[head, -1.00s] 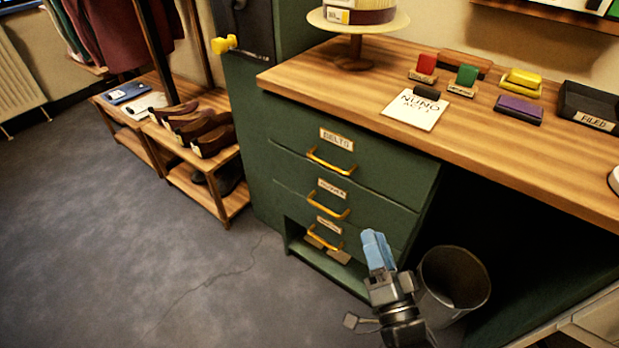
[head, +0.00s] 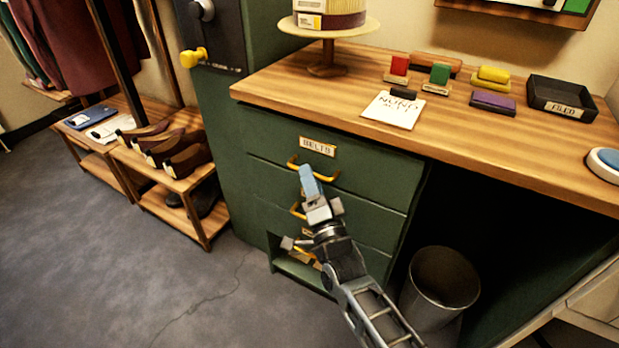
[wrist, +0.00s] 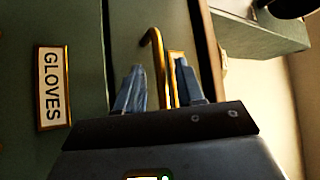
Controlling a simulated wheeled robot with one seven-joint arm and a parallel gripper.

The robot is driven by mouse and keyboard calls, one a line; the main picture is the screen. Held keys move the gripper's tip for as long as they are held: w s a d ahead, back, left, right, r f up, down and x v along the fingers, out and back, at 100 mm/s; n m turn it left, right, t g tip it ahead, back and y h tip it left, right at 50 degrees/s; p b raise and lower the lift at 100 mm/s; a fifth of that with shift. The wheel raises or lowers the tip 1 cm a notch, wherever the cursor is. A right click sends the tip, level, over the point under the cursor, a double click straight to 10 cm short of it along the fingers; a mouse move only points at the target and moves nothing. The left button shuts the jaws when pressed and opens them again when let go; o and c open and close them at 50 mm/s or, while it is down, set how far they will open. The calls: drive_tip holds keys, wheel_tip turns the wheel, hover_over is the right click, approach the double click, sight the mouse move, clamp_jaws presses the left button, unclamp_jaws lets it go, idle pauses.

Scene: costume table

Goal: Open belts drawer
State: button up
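The belts drawer (head: 370,178) is the top drawer of the green desk unit, marked by a BELTS label (head: 318,146). It is shut, flush with the front. Its yellow handle (head: 327,177) is partly hidden by my gripper (head: 307,172) in the head view. In the wrist view, my gripper (wrist: 160,88) is open, its two blue fingers apart on either side of the belts handle (wrist: 157,48).
The GLOVES label (wrist: 53,88) marks the drawer below, whose handle (head: 297,210) is partly behind my gripper. The wooden desktop (head: 300,95) overhangs above. A metal bin (head: 440,285) stands to the right, and a shoe rack (head: 175,185) to the left. Floor before the drawers is clear.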

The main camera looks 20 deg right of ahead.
drive_tip(key=shift+w+r, duration=0.15)
drive_tip(key=shift+w, duration=0.15)
drive_tip(key=shift+c, duration=0.4)
clamp_jaws()
